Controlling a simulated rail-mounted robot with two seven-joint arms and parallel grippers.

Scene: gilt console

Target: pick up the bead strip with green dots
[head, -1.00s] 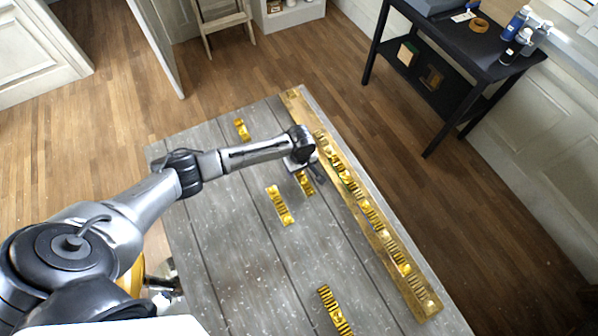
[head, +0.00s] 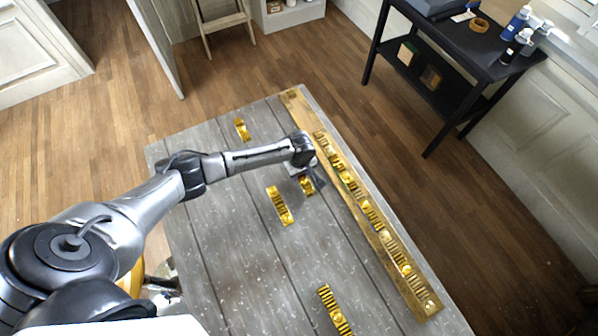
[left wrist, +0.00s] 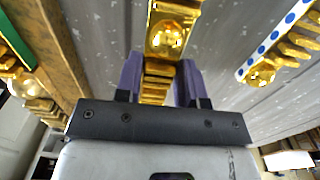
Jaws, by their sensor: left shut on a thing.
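My left gripper (head: 309,182) is low over the grey table and shut on a short gold bead strip (head: 306,187). In the left wrist view the held strip (left wrist: 174,32) runs between the purple fingers (left wrist: 158,82), with a bright boss beyond them. No dots show on its visible faces, so I cannot tell their colour. Another gold strip (head: 280,206) lies to its left. In the left wrist view a strip with blue dots on a white edge (left wrist: 275,42) lies at right. My right gripper is not in view.
A long wooden rail (head: 292,100) carrying a row of gold pieces (head: 364,205) runs along the table's right side, close to the gripper. Loose gold strips lie at the far left (head: 242,129) and near front (head: 335,311). A green edge (left wrist: 14,40) shows by the rail's pieces.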

